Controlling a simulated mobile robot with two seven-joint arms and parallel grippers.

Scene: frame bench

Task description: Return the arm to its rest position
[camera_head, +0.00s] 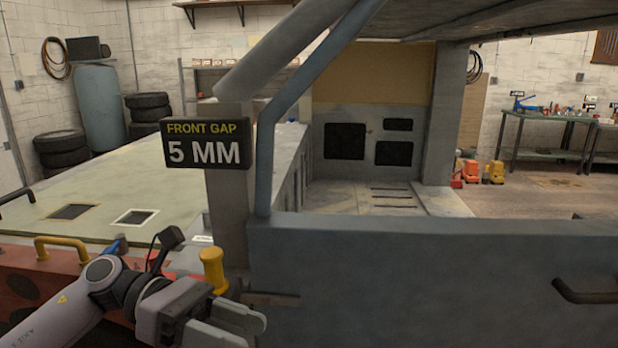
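My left arm (75,300) comes in from the lower left. Its grey gripper (250,331) is low in the picture, in front of the post and the left end of the blue-grey panel. Its two fingers point right and look a little apart, with nothing visible between them. An upright yellow handle (212,268) stands just behind the gripper, and the gripper is not around it. Whether the two touch is unclear. My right arm and gripper are not in view.
A blue-grey panel (430,270) with a dark handle (585,294) fills the lower right. A grey post bears a sign (206,143) reading "FRONT GAP 5 MM". A sloping blue bar (266,150) rises from the panel. A red part with a yellow handle (60,244) is at left.

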